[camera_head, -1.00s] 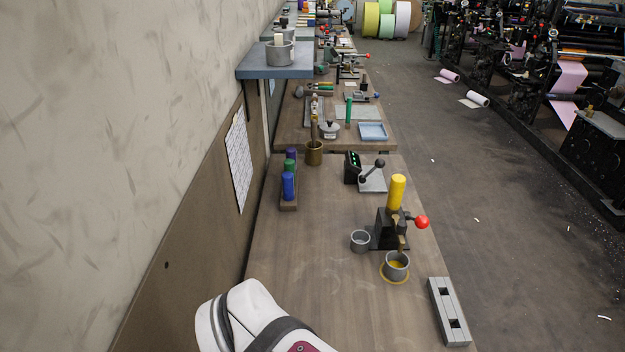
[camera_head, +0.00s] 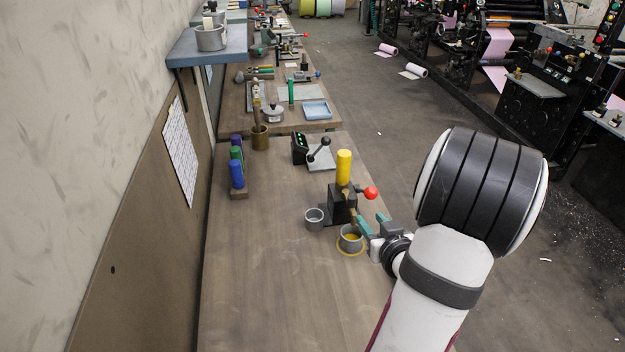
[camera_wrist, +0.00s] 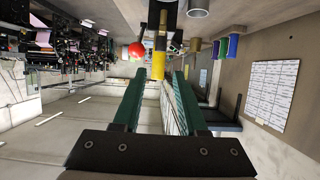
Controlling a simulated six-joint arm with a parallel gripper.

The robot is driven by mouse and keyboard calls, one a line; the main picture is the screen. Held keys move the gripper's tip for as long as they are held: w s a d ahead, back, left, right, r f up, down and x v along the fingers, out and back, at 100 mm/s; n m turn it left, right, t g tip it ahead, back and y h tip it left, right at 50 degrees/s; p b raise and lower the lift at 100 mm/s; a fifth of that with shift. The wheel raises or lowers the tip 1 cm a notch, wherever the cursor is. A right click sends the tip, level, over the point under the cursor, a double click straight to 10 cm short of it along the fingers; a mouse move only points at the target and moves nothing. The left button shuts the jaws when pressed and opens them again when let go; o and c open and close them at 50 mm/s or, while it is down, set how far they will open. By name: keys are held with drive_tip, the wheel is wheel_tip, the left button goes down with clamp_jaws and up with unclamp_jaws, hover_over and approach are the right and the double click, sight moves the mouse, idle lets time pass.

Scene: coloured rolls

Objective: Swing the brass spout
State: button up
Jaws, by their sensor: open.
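The brass spout (camera_head: 351,214) sticks out from the front of a black dispenser body (camera_head: 338,206). The dispenser has a yellow cylinder (camera_head: 344,168) on top and a red ball knob (camera_head: 370,193) at its side. My gripper (camera_head: 371,221) is open at the dispenser, with its green fingers reaching toward the spout. In the wrist view my gripper (camera_wrist: 159,75) has its fingers apart, and the brass spout (camera_wrist: 159,62) lies in the gap at the fingertips. The fingers do not visibly clamp it. A grey cup with yellow contents (camera_head: 350,238) stands below the spout.
A small empty grey cup (camera_head: 315,220) stands left of the dispenser. A rack with blue and green rolls (camera_head: 237,174) and a lever device (camera_head: 319,154) are further back. The wooden bench (camera_head: 265,275) is clear at front left; a wall shelf (camera_head: 205,48) juts out.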

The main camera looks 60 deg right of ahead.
sight(353, 199)
drive_tip(key=x, duration=1.4)
drive_tip(key=shift+w+d+f, duration=0.15)
drive_tip(key=shift+w, duration=0.1)
drive_tip(key=shift+c, duration=0.2)
clamp_jaws()
idle(0.4)
